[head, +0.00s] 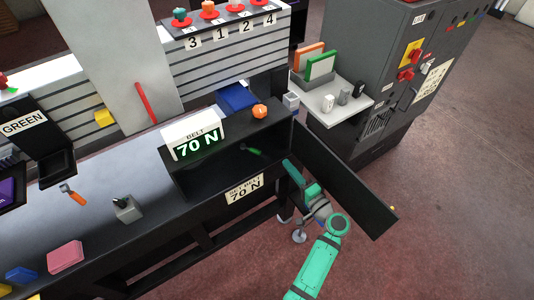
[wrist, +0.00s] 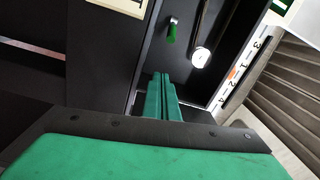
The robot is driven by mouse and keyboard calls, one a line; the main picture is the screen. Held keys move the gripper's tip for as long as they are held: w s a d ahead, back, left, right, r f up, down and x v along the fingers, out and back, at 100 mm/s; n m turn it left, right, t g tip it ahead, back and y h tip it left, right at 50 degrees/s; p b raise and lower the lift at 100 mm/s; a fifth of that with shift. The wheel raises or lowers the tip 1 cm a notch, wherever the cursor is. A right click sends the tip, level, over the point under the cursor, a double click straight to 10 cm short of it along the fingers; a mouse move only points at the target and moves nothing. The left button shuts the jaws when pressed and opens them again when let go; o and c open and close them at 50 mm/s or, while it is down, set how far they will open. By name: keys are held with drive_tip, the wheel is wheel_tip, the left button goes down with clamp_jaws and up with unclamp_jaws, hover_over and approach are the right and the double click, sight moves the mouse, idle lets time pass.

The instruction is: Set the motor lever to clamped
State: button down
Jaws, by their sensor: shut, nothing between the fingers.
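A small lever with a green handle (head: 252,151) sits inside the dark open compartment (head: 200,185) under the belt display; I take it to be the motor lever. In the wrist view the green handle (wrist: 171,33) hangs from a pale pivot on the dark wall, beyond my fingers. My gripper (head: 288,165) is shut and empty at the right end of the compartment opening, to the right of the lever and apart from it. In the wrist view the green fingertips (wrist: 161,78) lie together, below the handle in the picture.
The belt display (head: 195,138) reads 70 N, as does the label (head: 244,188) below the compartment. A long dark panel (head: 345,185) stands out at the right, close to my gripper. A dark cylinder with a white end (wrist: 201,57) is beside the lever. An orange object (head: 260,111) sits on top.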

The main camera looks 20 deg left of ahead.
sight(252, 150)
drive_tip(key=shift+y, duration=0.3)
drive_tip(key=x, duration=0.7)
drive_tip(key=r+x, duration=0.1)
drive_tip(key=x, duration=0.2)
drive_tip(key=shift+a, duration=0.1)
drive_tip(key=shift+s+a+f, duration=0.1)
drive_tip(key=shift+a+f, duration=0.15)
drive_tip(key=shift+s+a+f, duration=0.1)
drive_tip(key=shift+s+a, duration=0.15)
drive_tip(key=shift+s, duration=0.55)
drive_tip(key=shift+s+a+f, duration=0.1)
drive_tip(key=shift+s+a, duration=0.1)
drive_tip(key=shift+s, duration=0.6)
